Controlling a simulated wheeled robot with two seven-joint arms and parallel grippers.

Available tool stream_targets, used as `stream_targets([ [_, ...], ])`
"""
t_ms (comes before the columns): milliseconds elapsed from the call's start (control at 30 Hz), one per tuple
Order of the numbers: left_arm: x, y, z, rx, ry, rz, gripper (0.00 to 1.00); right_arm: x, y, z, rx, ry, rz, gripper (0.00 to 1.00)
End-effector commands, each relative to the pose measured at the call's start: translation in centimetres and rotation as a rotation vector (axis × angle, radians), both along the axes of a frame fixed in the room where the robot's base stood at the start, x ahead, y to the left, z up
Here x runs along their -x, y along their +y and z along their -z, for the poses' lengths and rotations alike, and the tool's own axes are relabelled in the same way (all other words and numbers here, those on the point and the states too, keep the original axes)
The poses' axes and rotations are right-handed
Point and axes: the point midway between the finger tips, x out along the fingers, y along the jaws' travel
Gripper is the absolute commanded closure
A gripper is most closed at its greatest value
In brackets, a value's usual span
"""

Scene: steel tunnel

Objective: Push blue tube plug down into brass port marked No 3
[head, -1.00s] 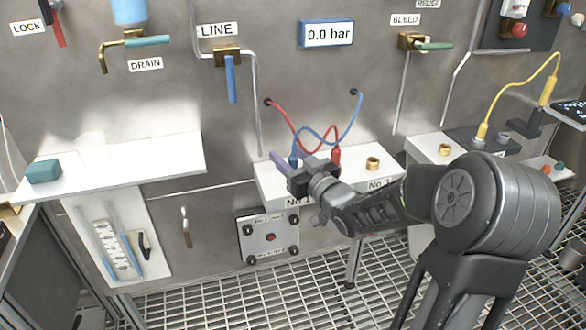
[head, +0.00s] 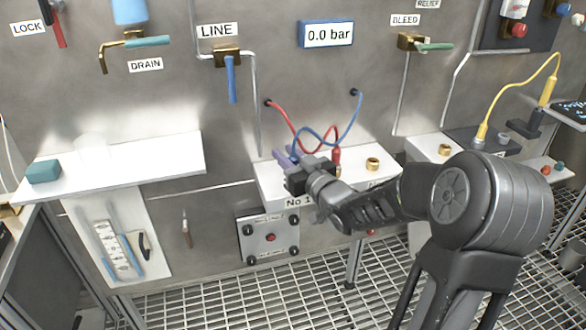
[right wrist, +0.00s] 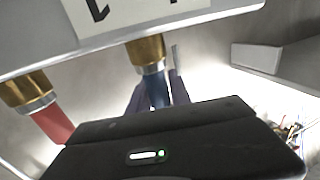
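The blue tube plug (right wrist: 157,90) sits at a brass port (right wrist: 146,50) in the right wrist view, and its blue tube (head: 352,125) loops up to the wall. That port is at the shelf end marked No 1 in the head view. My right gripper (head: 285,157) has its two fingers on either side of the blue plug; whether they press on it I cannot tell. An empty brass port (head: 373,163) stands farther right on the same shelf; my arm hides most of its label. My left gripper is not in view.
A red plug (head: 337,155) stands in the port between, and its red tube (head: 284,118) crosses the blue one. The white shelf (head: 268,181) holds these ports. Another brass port (head: 445,150) is to the right, past my forearm. A gauge (head: 327,33) reads 0.0 bar.

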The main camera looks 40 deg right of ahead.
Motion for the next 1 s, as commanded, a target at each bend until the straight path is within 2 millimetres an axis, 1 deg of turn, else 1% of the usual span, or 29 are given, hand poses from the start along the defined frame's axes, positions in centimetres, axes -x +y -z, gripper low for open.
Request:
stream_targets([
  [33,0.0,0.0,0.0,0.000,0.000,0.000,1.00,0.0,0.0,0.0,0.000,0.000,0.000,0.80],
  [267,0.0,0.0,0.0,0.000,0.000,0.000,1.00,0.0,0.0,0.0,0.000,0.000,0.000,0.99],
  [300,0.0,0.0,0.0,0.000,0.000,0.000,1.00,0.0,0.0,0.0,0.000,0.000,0.000,1.00],
  [767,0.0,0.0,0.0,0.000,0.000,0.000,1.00,0.0,0.0,-0.1,0.000,-0.001,0.000,1.00],
  [867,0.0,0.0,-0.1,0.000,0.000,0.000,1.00,0.0,0.0,-0.6,0.001,-0.002,0.000,1.00],
  [1000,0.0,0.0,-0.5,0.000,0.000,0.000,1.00,0.0,0.0,-2.4,0.003,-0.004,-0.001,1.00],
])
